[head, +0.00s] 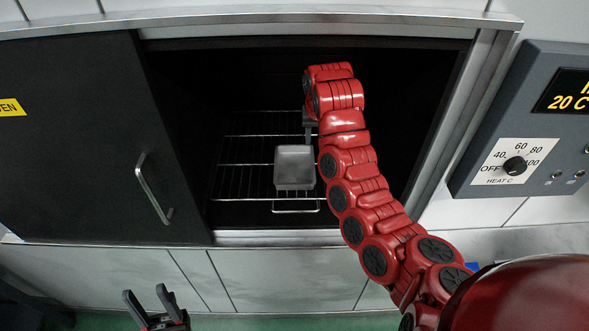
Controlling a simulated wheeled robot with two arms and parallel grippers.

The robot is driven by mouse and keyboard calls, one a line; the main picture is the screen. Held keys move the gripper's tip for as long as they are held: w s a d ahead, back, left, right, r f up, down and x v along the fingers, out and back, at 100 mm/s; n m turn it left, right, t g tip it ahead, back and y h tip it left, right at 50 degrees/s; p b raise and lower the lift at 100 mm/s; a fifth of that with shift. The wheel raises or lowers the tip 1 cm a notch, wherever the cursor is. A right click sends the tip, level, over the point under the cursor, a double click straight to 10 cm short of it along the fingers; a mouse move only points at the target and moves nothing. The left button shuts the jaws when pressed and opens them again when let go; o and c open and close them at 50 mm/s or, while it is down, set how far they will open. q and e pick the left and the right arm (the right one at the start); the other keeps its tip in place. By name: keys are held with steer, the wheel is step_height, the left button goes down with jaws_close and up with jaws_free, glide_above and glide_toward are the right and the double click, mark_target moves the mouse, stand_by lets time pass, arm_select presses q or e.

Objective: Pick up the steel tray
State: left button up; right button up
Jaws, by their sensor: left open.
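The steel tray (294,168) is a small, grey, open box. It sits on the wire rack (250,164) inside the dark oven, near the front of the rack. My right arm reaches into the oven from the right. Its gripper (309,128) points down just behind the tray's back right corner; its fingers are small and dark, and I cannot tell whether they are open or touch the tray. My left gripper (146,293) is open and empty, low at the left, outside and in front of the oven.
The black sliding oven door (85,130) with its steel handle (154,190) covers the left side; the opening is to its right. The steel frame (470,130) bounds the opening on the right. A control panel (530,120) with a heat dial is mounted at the far right.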

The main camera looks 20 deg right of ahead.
mark_target(295, 167)
steer(key=b+x, duration=0.4)
steer(key=x, duration=0.3)
steer(key=shift+a, duration=0.1)
steer(key=b+x, duration=0.2)
steer(key=b, duration=0.1)
steer(key=shift+f, duration=0.2)
steer(key=shift+w+f+p, duration=0.35)
steer(key=shift+f+p, duration=0.1)
steer(key=shift+f, duration=0.1)
steer(key=shift+w+f, duration=0.1)
steer(key=shift+f, duration=0.15)
steer(key=shift+d+f, duration=0.1)
steer(key=shift+d, duration=0.1)
steer(key=p+x, duration=0.3)
steer(key=x, duration=0.1)
steer(key=shift+w+p, duration=0.1)
steer(key=shift+p, duration=0.2)
steer(key=shift+w+d+f, duration=0.1)
steer(key=shift+w+f, duration=0.05)
steer(key=shift+f, duration=0.35)
